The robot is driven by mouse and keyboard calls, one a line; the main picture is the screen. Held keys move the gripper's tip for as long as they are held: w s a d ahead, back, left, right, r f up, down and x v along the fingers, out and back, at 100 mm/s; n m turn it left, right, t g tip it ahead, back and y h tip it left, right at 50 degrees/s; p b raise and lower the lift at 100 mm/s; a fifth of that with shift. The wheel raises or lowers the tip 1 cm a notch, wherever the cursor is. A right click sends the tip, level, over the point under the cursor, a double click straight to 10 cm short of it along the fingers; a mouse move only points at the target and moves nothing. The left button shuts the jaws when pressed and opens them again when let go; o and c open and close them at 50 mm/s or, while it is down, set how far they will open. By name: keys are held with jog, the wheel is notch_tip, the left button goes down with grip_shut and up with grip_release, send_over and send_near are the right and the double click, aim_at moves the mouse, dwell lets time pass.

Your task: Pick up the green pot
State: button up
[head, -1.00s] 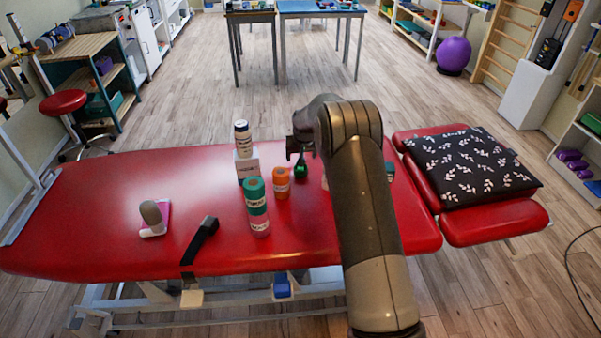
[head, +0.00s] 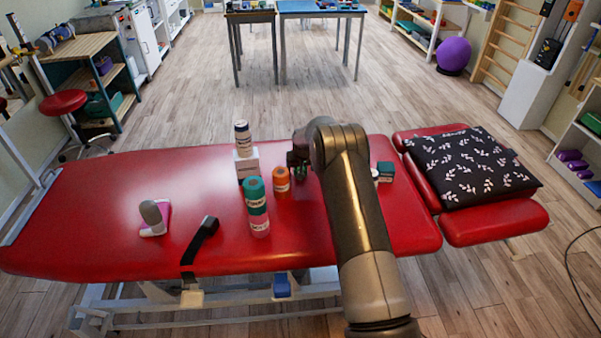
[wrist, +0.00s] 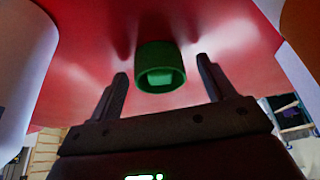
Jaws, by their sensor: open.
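The green pot (head: 302,174) stands on the red treatment table, partly hidden behind my gripper in the head view. In the wrist view the green pot (wrist: 161,68) shows as a round green piece with a lighter green middle, ahead of and between my two fingers. My gripper (wrist: 162,75) is open, with a finger to either side of the pot's line and nothing held. In the head view my gripper (head: 298,160) is low over the table at the pot. Whether the fingers reach beside the pot is hard to tell.
On the red table (head: 110,225), an orange tape roll (head: 281,180) is close left of the pot. A dark green box (head: 385,171) is right of my arm.

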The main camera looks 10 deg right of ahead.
jog(key=shift+c, duration=0.2)
jog(key=c, duration=1)
jog(key=shift+c, duration=0.2)
jog(key=shift+r, duration=0.1)
